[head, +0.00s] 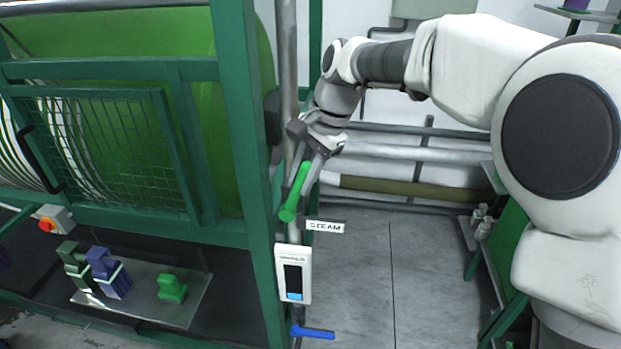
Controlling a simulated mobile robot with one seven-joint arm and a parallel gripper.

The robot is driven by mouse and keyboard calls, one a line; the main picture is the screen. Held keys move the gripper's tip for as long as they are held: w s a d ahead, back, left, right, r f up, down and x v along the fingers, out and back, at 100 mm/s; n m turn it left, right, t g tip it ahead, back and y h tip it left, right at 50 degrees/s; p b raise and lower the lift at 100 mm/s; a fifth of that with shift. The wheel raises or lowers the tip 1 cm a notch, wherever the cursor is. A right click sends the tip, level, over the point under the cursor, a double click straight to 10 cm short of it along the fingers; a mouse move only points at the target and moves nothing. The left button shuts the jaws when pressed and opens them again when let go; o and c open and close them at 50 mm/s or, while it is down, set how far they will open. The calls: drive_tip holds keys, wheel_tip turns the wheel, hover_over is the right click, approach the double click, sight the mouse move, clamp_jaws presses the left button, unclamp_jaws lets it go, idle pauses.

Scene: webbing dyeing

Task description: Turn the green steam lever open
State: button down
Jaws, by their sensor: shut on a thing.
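The green steam lever (294,194) is on the vertical pipe beside the green machine frame, tilted, with its rounded end low and its upper end up and to the right. A white label reading "STEAM" (325,227) is just to the right of its lower end. My gripper (305,160) reaches down from above and is shut on the lever's upper part. The fingers partly hide that part and the lever's pivot.
A blue lever (313,332) and a white display box (293,274) are below on the same pipe. The green machine with a mesh door (105,150) fills the left. A metal tray (190,302) holds webbing bundles. Floor (400,265) to the right is clear, with horizontal pipes (420,153) behind.

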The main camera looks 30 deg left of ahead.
drive_tip(key=shift+a+r+h, duration=0.15)
drive_tip(key=shift+a+h, duration=0.2)
drive_tip(key=shift+h, duration=0.05)
drive_tip(key=shift+s, duration=0.1)
drive_tip(key=c, duration=0.7)
unclamp_jaws()
drive_tip(key=v, duration=1.7)
drive_tip(key=shift+s+r, duration=0.2)
drive_tip(key=shift+s, duration=0.05)
